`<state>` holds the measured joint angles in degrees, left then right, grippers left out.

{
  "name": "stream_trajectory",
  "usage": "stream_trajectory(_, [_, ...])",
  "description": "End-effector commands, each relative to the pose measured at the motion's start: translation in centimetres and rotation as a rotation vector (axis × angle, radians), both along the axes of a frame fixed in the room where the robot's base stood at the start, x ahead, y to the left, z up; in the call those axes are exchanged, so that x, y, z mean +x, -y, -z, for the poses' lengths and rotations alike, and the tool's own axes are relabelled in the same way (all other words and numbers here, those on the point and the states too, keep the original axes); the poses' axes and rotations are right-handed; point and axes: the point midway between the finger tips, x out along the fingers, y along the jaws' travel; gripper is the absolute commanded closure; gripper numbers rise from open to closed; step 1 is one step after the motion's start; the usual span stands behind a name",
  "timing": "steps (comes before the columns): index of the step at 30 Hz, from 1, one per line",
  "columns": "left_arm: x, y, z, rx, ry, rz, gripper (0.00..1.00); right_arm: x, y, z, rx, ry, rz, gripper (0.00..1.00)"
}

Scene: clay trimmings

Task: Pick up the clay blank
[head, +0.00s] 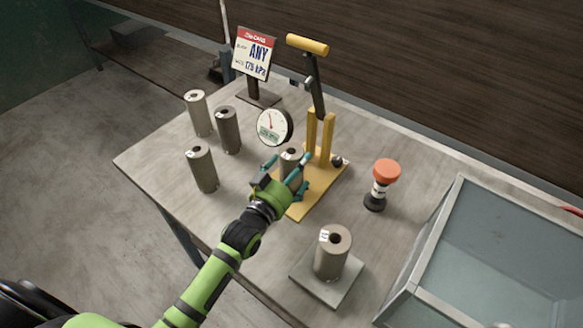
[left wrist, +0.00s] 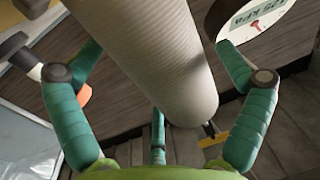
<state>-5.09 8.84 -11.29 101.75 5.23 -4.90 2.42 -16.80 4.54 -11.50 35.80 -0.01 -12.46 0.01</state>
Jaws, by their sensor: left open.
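Several grey cylindrical blanks with a hole in the top stand upright on the table. One blank (head: 290,156) stands at the yellow press, partly hidden by my left gripper (head: 287,176). In the left wrist view this ribbed blank (left wrist: 165,60) rises between the teal fingers. My left gripper is open, with its fingers spread around the blank and gaps visible at the sides. Three other blanks stand at the left: a paler one (head: 198,113), a darker one (head: 228,131) and a nearer one (head: 203,170). My right gripper is not in view.
The yellow press (head: 322,140) has a lever and a round gauge (head: 274,127). A sign (head: 254,53) stands behind. Another cylinder (head: 332,252) sits on a grey plate (head: 312,283). A red-topped button post (head: 383,183) and a glass-walled bin (head: 420,250) are at right.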

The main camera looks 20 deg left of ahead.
Motion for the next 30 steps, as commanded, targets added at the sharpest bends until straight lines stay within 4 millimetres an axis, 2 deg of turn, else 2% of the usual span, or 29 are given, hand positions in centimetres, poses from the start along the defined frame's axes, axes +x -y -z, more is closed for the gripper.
stream_trajectory(8, [0.5,0.2,0.0,0.000,0.000,0.001,0.00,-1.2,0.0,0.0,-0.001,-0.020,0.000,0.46])
stream_trajectory(9, [0.5,0.2,0.0,0.000,0.000,0.001,0.08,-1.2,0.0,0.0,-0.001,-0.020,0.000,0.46])
stream_trajectory(14, [0.5,0.1,0.0,0.000,-0.001,0.000,0.72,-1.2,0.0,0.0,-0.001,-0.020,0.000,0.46])
stream_trajectory(15, [0.5,0.1,0.0,0.000,-0.001,0.000,0.78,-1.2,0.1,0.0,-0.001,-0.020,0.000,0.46])
stream_trajectory(25, [0.5,0.1,-0.5,0.000,0.006,0.000,0.78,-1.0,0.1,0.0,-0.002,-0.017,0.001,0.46])
stream_trajectory(30, [0.6,0.1,-1.8,-0.001,0.009,0.000,0.78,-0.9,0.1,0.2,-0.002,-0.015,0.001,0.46])
